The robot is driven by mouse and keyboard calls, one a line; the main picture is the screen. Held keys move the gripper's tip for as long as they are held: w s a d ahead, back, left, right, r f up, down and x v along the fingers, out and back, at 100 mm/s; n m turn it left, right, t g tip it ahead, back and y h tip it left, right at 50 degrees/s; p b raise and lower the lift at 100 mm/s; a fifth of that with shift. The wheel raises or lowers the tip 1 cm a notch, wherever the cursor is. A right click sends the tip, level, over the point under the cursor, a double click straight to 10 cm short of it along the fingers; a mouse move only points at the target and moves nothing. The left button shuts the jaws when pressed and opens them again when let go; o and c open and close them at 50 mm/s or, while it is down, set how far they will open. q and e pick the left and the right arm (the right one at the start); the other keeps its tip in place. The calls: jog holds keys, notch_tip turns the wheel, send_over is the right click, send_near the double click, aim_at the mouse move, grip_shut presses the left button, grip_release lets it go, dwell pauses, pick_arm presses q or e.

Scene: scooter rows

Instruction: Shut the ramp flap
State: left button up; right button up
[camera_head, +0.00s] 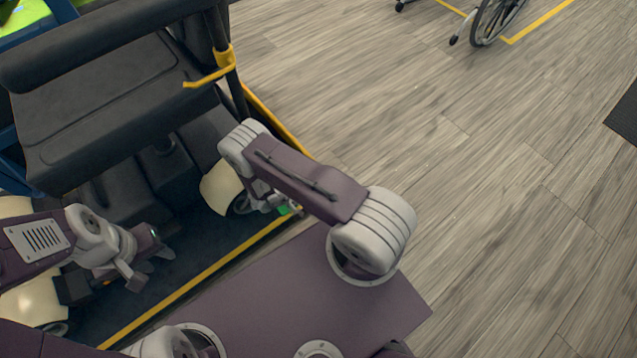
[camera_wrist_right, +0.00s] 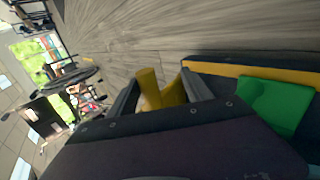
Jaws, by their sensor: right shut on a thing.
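A dark panel edged in yellow shows at the right of the right wrist view, with its yellow edge strip (camera_wrist_right: 245,71) and a green patch (camera_wrist_right: 275,103) on it; it appears to be the ramp flap. My right gripper (camera_wrist_right: 158,92) is shut on a yellow piece (camera_wrist_right: 150,86) that stands between its fingers beside that panel. In the head view the right fingers are mostly hidden behind my arm, near a small green spot (camera_head: 284,210). My left gripper (camera_head: 150,268) is open and empty over the dark yellow-edged platform, below the seat.
A mobility scooter with a dark seat (camera_head: 100,95) and cream wheel covers (camera_head: 220,186) stands on the dark platform (camera_head: 185,262) at left. A yellow bar (camera_head: 208,77) sticks out by the seat. A wheelchair wheel (camera_head: 495,18) is at the top right.

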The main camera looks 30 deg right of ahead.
jog(key=shift+w+a, duration=0.1)
jog(key=shift+w, duration=0.05)
dwell(0.8)
jog(key=p+v, duration=0.4)
jog(key=v, duration=0.5)
jog(key=shift+p, duration=0.4)
